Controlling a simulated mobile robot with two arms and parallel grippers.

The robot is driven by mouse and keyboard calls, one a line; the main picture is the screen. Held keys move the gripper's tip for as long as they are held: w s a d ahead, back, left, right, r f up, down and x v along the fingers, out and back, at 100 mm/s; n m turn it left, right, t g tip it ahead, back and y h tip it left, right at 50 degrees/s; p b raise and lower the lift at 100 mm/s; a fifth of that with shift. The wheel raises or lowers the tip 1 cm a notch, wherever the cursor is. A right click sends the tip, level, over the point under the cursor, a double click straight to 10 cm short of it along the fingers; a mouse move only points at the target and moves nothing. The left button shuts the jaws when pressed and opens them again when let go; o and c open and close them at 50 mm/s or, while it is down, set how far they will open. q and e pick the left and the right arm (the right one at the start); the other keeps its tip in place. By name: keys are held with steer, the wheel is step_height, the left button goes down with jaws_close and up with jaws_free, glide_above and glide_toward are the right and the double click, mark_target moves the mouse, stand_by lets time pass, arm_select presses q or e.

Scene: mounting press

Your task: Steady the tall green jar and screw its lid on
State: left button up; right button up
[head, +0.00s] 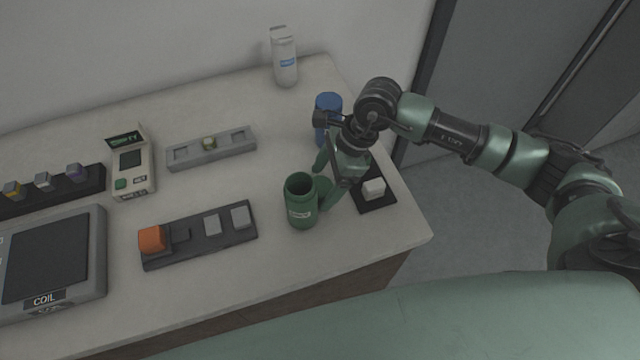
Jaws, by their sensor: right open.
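The tall green jar (301,207) stands upright near the front right of the counter. Its mouth is open and dark inside, and a pale label is on its front. A round green piece, which looks like the lid (325,187), shows just right of the jar, partly hidden by my gripper. My right gripper (327,184) points down beside the jar, its fingers open on either side of this piece. I cannot tell whether the fingers touch it. My left gripper is not in view.
A blue cylinder (328,103) stands behind my right gripper. A black pad with a white block (373,189) lies to its right, near the counter edge. A dark strip with an orange block (152,239) lies left of the jar. A white bottle (284,58) stands at the back.

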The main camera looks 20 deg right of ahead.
mark_target(324, 186)
steer(key=c, duration=1.4)
steer(key=shift+r, duration=0.15)
step_height(324, 186, up, 20)
steer(key=b, duration=0.3)
